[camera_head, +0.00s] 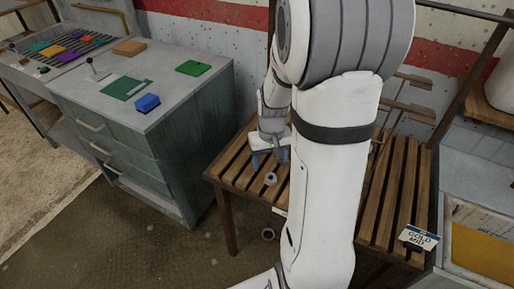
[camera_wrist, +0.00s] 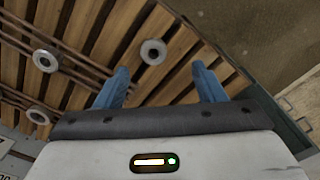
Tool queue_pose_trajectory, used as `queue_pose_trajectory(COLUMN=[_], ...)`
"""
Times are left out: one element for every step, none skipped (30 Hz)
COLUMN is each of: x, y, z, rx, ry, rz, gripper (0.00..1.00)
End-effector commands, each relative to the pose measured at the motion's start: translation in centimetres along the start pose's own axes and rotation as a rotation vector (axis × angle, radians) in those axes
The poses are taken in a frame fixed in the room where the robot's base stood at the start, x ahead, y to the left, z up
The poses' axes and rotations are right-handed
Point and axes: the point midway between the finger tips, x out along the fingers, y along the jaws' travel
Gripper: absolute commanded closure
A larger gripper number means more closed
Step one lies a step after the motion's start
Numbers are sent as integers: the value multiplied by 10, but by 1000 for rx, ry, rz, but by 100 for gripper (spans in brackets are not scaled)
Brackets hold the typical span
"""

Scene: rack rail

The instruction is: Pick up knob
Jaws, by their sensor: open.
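In the wrist view, a round grey piece (camera_wrist: 153,51) shows beyond the gap between my two blue fingertips (camera_wrist: 163,78). The fingers are apart and nothing is between them. Two similar round pieces show at the left in the wrist view, one upper (camera_wrist: 46,61) and one lower (camera_wrist: 40,115). I cannot tell which of these is the knob meant.
A grey drawer cabinet (camera_head: 190,120) stands left of the bench, with a blue block (camera_head: 147,103) and green pieces on top. A sign reading "GOLD MID" (camera_head: 418,239) is at the right. My arm hides the bench's middle.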

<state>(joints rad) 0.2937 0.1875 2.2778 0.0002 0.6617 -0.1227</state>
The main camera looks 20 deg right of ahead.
Motion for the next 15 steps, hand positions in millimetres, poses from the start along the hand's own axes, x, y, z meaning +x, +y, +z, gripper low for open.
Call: queue_pose_trajectory(x=[-2, 0, 3, 5, 8, 12, 16, 19, 24, 28, 31, 35, 37, 40, 44], y=[5, 8, 10, 11, 12, 12, 13, 13, 13, 12, 12, 12, 12, 12, 12], z=[-3, -5, -6, -7, -7, -8, -8, -8, -8, -8, -8, -8, -8, -8, -8], rx=[8, 11, 14, 15, 17, 17, 17, 17, 17, 17, 17, 17, 17, 18, 18], ry=[-8, -11, -14, -15, -17, -17, -18, -19, -18, -18, -18, -17, -18, -19, -18], rz=[-1, -1, -1, -2, -2, -2, -2, -2, -2, -2, -2, -2, -2, -2, -2], gripper=[37, 37, 37, 37, 37, 37, 37, 37, 37, 37, 37, 37, 37, 37, 37])
